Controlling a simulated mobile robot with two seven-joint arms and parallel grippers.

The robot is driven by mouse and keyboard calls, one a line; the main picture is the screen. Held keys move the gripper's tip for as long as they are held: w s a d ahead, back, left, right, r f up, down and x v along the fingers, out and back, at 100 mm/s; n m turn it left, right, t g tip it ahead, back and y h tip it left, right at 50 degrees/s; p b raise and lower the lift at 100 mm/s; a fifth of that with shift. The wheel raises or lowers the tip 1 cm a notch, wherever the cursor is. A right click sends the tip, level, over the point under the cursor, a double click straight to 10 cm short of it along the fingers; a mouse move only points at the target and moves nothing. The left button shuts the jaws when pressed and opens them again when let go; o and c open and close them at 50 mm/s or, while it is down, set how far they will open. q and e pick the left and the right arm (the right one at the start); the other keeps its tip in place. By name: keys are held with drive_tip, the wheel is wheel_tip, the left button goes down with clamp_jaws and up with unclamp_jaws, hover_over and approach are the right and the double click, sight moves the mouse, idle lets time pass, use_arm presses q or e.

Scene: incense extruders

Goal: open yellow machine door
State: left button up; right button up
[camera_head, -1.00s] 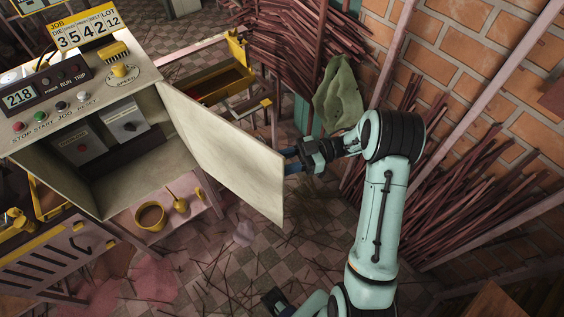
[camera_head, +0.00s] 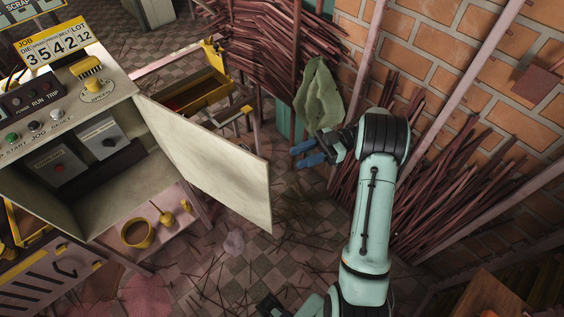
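The machine is a cream cabinet with a yellow-trimmed control panel at the left. Its door (camera_head: 208,160) is a flat cream panel, hinged beside the cabinet opening and standing wide open. The inside of the cabinet (camera_head: 110,198) shows, with two grey switch boxes. My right gripper (camera_head: 307,154) is right of the door's free edge, apart from it. Its two blue fingers look spread with nothing between them. A dark part at the bottom edge (camera_head: 270,306) looks like my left gripper, cut off by the frame; its fingers cannot be made out.
A brick wall with bundles of dark sticks (camera_head: 450,180) stands close on the right. A green cloth (camera_head: 318,95) hangs behind my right gripper. A yellow pot (camera_head: 138,233) stands on a low shelf below the cabinet. The tiled floor has scattered sticks.

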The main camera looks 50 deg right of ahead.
drive_tip(key=shift+p+v, duration=0.35)
drive_tip(key=shift+v, duration=0.9)
drive_tip(key=shift+a, duration=0.1)
